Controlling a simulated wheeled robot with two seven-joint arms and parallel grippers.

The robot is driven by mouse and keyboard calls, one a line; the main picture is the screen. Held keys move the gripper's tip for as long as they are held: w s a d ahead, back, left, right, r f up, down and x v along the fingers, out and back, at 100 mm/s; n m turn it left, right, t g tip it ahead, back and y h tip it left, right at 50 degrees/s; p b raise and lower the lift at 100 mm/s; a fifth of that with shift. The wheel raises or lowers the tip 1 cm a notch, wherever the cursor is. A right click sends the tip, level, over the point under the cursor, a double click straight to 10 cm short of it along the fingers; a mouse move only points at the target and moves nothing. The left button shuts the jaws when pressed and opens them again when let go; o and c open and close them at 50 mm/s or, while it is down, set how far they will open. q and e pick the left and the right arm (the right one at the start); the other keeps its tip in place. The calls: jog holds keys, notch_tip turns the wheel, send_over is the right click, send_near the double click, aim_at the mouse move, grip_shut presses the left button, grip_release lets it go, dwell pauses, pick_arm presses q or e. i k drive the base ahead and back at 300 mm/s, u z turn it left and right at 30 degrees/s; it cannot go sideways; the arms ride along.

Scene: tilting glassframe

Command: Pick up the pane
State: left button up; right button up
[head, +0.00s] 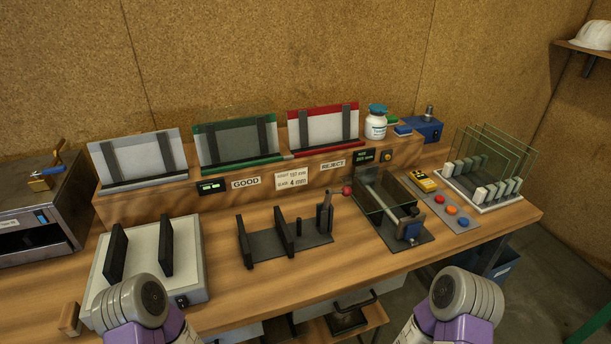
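Several clear glass panes (497,147) with greenish edges stand upright, one behind another, in a slotted rack (484,204) with white blocks at the right end of the bench. Another clear glass sheet (368,203) shows at the dark fixture (405,240) left of the rack; I cannot tell whether it is a loose pane or part of the fixture. Only rounded grey and purple links of my two arms show at the bottom edge, well short of the panes. Neither of my grippers is in view.
A black holder with uprights (284,240) and a white box with two black bars (187,255) stand on the wooden bench. Grey, green (197,146) and red-edged (292,128) stands line the raised back shelf. A button panel (450,211) sits near the rack. The front bench strip is clear.

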aim_at(384, 188)
jog(key=k, duration=0.5)
jog(key=z, duration=2.1)
jog(key=i, duration=1.55)
jog(key=u, duration=0.8)
